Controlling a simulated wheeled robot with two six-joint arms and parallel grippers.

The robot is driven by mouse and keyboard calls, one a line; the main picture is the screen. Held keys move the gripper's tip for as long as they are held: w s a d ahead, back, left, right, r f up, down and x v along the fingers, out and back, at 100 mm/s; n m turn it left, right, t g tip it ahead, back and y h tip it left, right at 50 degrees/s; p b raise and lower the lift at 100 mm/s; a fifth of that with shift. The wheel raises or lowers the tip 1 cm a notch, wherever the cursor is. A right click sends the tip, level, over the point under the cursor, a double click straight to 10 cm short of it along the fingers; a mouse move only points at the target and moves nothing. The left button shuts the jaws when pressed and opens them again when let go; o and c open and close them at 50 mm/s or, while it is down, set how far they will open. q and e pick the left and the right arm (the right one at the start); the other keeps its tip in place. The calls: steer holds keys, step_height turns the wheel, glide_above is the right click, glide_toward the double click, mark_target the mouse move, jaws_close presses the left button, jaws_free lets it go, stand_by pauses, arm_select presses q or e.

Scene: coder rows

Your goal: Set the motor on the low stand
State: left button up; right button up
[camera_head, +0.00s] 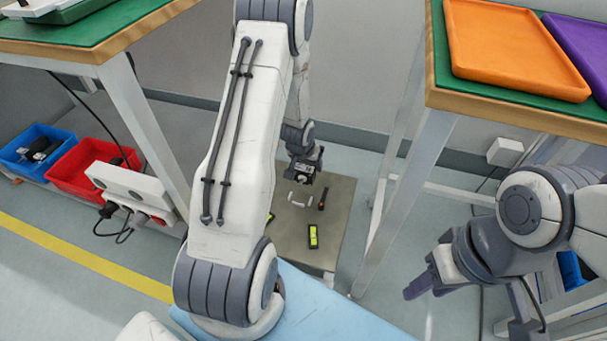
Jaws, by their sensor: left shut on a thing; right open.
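The low stand (337,222) has an olive-grey top and stands on the floor between the two tables. My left gripper (302,176) is over the far part of the stand. It is shut on a small dark and pale thing, apparently the motor, mostly hidden by the fingers. I cannot tell whether the motor touches the stand top. My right gripper (422,283) is open and empty, off to the right of the stand.
On the stand lie a yellow-black item (313,236), a dark tool with orange (323,199) and a white handle-like piece (299,199). Red (88,168) and blue (28,148) bins stand left. Table legs flank the stand. An orange tray (510,50) lies on the right table.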

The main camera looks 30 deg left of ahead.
arm_select(q)
steer(key=shift+a+f+b, duration=0.35)
steer(key=shift+a+f, duration=0.45)
steer(key=shift+f+b, duration=2.05)
steer(key=shift+b, duration=0.1)
steer(key=shift+s+r, duration=0.1)
steer(key=shift+f+b, duration=0.45)
steer(key=shift+f, duration=0.6)
steer(key=shift+f+b, duration=0.95)
steer(key=shift+f, duration=0.4)
steer(key=shift+f, duration=0.35)
